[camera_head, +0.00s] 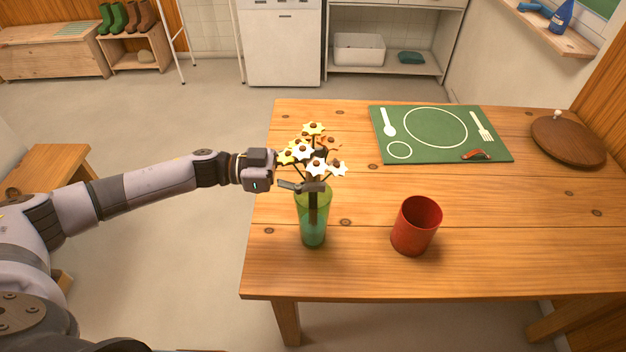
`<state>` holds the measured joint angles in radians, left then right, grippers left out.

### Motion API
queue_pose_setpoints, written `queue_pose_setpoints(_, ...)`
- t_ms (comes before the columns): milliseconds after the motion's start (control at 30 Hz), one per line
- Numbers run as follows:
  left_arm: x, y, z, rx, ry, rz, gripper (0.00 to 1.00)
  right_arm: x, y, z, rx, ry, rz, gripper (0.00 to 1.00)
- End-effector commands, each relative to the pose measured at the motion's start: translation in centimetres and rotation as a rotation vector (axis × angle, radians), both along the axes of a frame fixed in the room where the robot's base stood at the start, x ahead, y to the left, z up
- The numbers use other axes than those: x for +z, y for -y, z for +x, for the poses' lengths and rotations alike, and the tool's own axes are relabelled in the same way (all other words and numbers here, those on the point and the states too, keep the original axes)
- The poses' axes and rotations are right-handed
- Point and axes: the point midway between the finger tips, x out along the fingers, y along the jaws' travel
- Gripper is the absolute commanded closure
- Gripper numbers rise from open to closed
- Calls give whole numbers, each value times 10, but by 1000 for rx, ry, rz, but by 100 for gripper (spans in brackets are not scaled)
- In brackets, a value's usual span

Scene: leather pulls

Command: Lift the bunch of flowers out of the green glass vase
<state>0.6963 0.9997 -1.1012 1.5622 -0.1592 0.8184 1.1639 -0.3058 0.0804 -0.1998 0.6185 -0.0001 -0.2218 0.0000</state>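The bunch of flowers (317,165), with white, yellow and orange heads, stands upright in the green glass vase (313,230). The vase stands near the left front of the wooden table, its stems showing through the glass. My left gripper (312,187) reaches in from the left, with its fingers at the stems just around the vase's rim, below the flower heads. The fingers are partly hidden by the flowers, and I cannot tell whether they are closed on the stems. My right gripper is not in view.
A red cup (416,226) stands on the table (480,265) to the right of the vase. A green placemat (483,151) with printed cutlery and a small red-handled item (476,155) lies behind it. The front right tabletop is clear.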

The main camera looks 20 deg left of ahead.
Motion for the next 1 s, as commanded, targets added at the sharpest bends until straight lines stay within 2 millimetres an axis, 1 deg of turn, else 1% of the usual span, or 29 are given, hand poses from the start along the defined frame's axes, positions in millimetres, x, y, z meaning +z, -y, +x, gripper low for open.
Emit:
queue_pose_setpoints(33, 0, 0, 0, 0, 0, 0, 43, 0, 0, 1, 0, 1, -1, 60)
queue_pose_setpoints(67, 0, 0, 0, 0, 0, 0, 45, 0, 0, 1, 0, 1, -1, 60)
queue_pose_setpoints(400, 0, -1, 0, 0, -1, 0, 67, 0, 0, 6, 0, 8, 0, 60)
queue_pose_setpoints(900, 0, -1, 0, 0, 0, 0, 100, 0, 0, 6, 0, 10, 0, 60)
queue_pose_setpoints(1000, 1, -1, 0, 0, 1, -1, 100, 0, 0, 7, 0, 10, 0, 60)
